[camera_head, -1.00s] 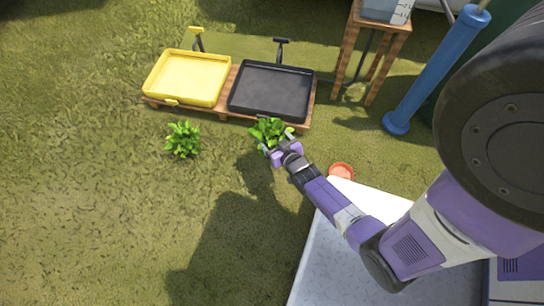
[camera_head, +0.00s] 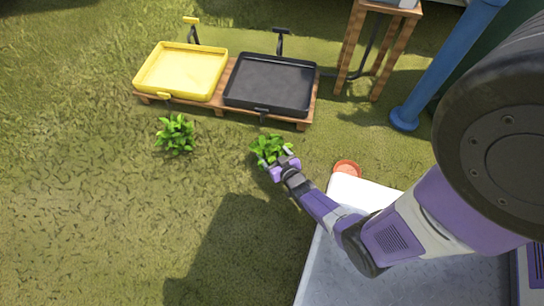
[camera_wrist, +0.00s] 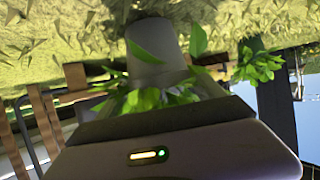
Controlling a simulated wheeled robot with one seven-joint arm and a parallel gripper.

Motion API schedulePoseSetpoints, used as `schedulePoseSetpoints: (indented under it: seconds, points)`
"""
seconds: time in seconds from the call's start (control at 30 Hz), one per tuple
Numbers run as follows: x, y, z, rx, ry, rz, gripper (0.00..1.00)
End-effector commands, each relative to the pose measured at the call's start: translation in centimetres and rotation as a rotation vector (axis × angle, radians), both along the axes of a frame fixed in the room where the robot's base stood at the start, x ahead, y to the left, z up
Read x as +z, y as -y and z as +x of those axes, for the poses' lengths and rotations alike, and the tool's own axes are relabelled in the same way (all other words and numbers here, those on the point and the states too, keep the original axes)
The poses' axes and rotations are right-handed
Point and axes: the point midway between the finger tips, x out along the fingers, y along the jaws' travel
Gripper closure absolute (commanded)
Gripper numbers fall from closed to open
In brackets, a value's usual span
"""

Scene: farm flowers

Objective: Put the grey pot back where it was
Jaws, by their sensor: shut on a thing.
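The grey pot (camera_wrist: 155,65) shows in the wrist view, in front of my gripper, with green leaves around it. In the head view, only its leafy green plant (camera_head: 268,150) shows, over the grass just in front of the black tray, and the pot itself is hidden. My gripper (camera_head: 283,166) is shut on the pot from the lower right side. Its fingertips are mostly hidden by leaves. I cannot tell whether the pot touches the ground.
A second leafy plant (camera_head: 175,134) stands on the grass to the left. A yellow tray (camera_head: 147,88) and a black tray (camera_head: 230,98) rest on a wooden pallet (camera_head: 219,110). An orange saucer-like dish (camera_head: 346,168) lies by the white surface (camera_head: 315,262). Grass at lower left is clear.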

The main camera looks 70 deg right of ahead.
Motion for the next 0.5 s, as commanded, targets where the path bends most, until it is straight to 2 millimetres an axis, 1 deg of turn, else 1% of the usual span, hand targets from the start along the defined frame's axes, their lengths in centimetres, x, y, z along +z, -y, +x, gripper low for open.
schedulePoseSetpoints:
  seconds: [0.03, 0.27, 0.4, 0.43, 0.47, 0.5]
  points:
    - [-0.67, 0.06, 0.05, 0.000, 0.001, -0.001, 0.78]
    - [-0.47, 0.02, 0.04, 0.000, 0.001, -0.001, 0.78]
    - [-0.71, 0.05, 0.08, 0.001, 0.001, -0.002, 0.78]
    - [-0.77, 0.00, 0.03, 0.001, 0.000, -0.001, 0.18]
    - [-0.75, 0.00, 0.03, 0.001, 0.000, -0.001, 0.12]
    - [-0.76, 0.00, 0.03, 0.001, 0.000, -0.001, 0.05]
